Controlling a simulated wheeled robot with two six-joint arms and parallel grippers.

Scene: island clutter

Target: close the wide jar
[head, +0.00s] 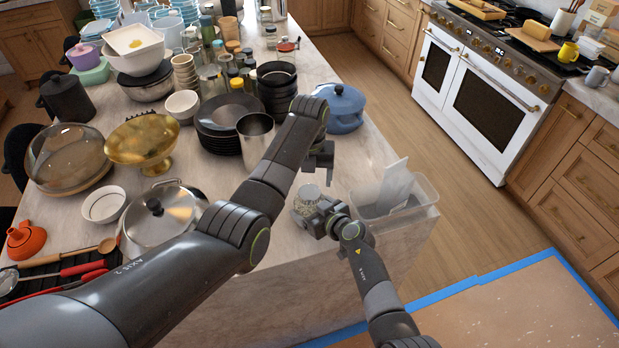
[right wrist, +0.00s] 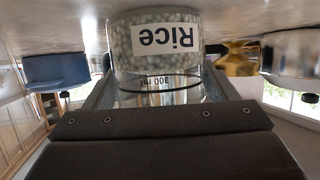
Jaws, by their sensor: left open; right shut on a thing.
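The wide jar (head: 304,201), clear glass with pale grains inside, stands on the counter near its front edge. In the right wrist view, which is upside down, the jar (right wrist: 155,45) shows a "Rice" label and a "300 ml" mark. My right gripper (head: 322,214) is shut on the jar from the right side, its fingers on either side of the glass. My left gripper (head: 318,164) is open just above and behind the jar, pointing down, apart from it. I cannot tell whether a lid is on the jar, and I make out no loose lid.
A clear plastic bin (head: 414,208) with a grey-white item stands right of the jar at the counter edge. A blue lidded pot (head: 345,108) is behind. A steel cup (head: 256,138), plates, bowls and a lidded pan (head: 172,214) crowd the left.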

